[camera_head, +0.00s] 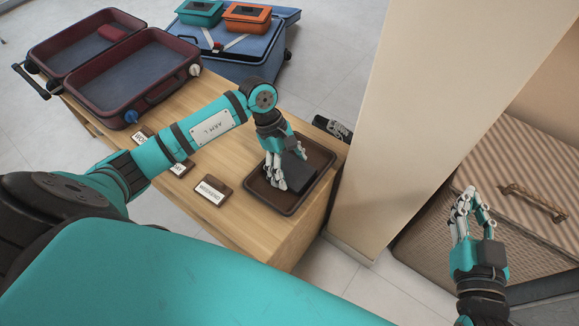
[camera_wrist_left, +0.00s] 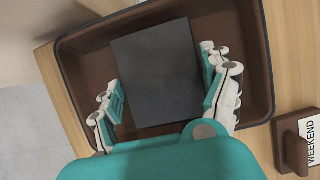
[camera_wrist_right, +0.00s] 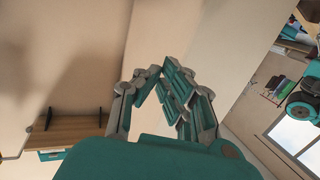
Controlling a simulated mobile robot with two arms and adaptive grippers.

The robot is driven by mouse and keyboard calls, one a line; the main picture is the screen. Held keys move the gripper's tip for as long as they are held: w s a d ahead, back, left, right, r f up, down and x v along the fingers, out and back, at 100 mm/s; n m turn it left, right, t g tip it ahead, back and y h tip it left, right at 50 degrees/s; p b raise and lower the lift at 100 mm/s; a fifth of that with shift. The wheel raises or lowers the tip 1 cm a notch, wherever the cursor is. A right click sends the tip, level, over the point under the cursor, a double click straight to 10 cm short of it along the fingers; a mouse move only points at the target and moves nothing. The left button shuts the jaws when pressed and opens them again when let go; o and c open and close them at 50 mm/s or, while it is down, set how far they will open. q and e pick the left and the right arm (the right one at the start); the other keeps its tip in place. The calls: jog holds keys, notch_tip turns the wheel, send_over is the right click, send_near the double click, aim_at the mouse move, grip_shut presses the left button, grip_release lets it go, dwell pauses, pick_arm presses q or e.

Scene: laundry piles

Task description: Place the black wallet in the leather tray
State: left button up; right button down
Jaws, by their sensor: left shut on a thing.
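The black wallet (camera_wrist_left: 157,70) is a flat dark rectangle in the left wrist view, between the fingers of my left gripper (camera_wrist_left: 168,90). In the head view the wallet (camera_head: 300,172) is held low over or within the brown leather tray (camera_head: 262,197), slightly tilted. My left gripper (camera_head: 287,174) is shut on it. The tray's rim (camera_wrist_left: 262,50) surrounds the wallet in the left wrist view; I cannot tell whether the wallet touches the tray floor. My right gripper (camera_head: 473,207) is empty, off to the right, with a gap between its fingers (camera_wrist_right: 160,85).
The tray stands at the right end of a wooden table (camera_head: 225,228). A WEEKEND sign (camera_head: 211,191) and other signs lie left of it. An open maroon suitcase (camera_head: 120,75) is at the back left. A beige pillar (camera_head: 385,130) and a large woven basket (camera_head: 500,160) stand right.

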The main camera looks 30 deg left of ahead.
jog(key=shift+r, duration=0.15)
pick_arm(q)
jog(key=o, duration=1.1)
pick_arm(e)
jog(key=shift+r, duration=0.1)
pick_arm(q)
jog(key=p+v, duration=0.2)
jog(key=v, duration=1)
jog(key=shift+p, duration=0.35)
pick_arm(e)
jog(key=s+d+f+g+h, duration=0.2)
jog(key=s+f+g, duration=0.4)
jog(key=f, duration=0.4)
jog(key=shift+d+f+g, duration=0.15)
jog(key=shift+d+g, duration=0.35)
jog(key=shift+d, duration=0.05)
